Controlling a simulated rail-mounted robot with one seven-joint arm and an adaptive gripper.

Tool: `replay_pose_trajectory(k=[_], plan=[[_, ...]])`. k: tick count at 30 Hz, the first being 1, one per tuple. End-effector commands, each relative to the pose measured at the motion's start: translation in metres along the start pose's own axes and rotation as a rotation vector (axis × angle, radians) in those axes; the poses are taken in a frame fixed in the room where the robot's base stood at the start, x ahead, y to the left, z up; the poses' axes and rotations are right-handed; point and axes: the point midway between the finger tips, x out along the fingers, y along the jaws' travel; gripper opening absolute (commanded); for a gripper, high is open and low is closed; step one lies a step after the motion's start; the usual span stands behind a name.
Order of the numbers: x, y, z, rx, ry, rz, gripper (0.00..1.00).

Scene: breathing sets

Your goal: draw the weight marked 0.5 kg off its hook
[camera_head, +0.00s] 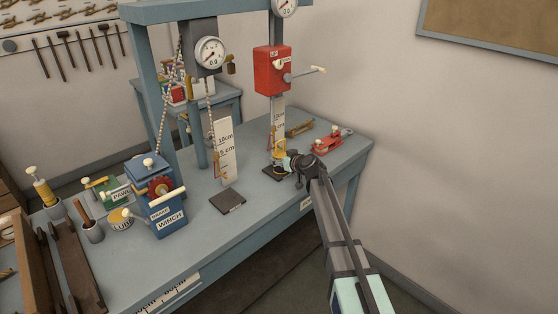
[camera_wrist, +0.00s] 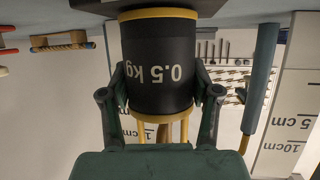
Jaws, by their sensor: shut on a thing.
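The black weight with yellow rims, marked 0.5 kg (camera_wrist: 158,70), fills the middle of the wrist view, which is upside down. My gripper (camera_wrist: 160,100) has one finger on each side of the weight and is shut on it. Yellow bars (camera_wrist: 184,130) run from its upper rim behind my gripper. In the head view my gripper (camera_head: 291,163) is at the right-hand stand, beside the yellow frame (camera_head: 279,148) over a dark pad (camera_head: 271,172). The hook is not clear in either view. I cannot tell whether the weight touches the pad.
A ruler plate (camera_head: 278,115) stands just behind, below a red box with a lever (camera_head: 271,70). A red tool (camera_head: 332,143) lies to the right. To the left are another ruler plate (camera_head: 225,150), an empty dark pad (camera_head: 227,201) and a blue winch (camera_head: 160,205).

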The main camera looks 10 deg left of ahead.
Motion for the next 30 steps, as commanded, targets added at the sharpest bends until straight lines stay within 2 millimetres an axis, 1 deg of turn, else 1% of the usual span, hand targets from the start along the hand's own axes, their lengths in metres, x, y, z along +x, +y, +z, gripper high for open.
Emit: replay_pose_trajectory(k=[30], plan=[[-0.041,0.008,0.017,0.000,0.002,0.001,0.02]])
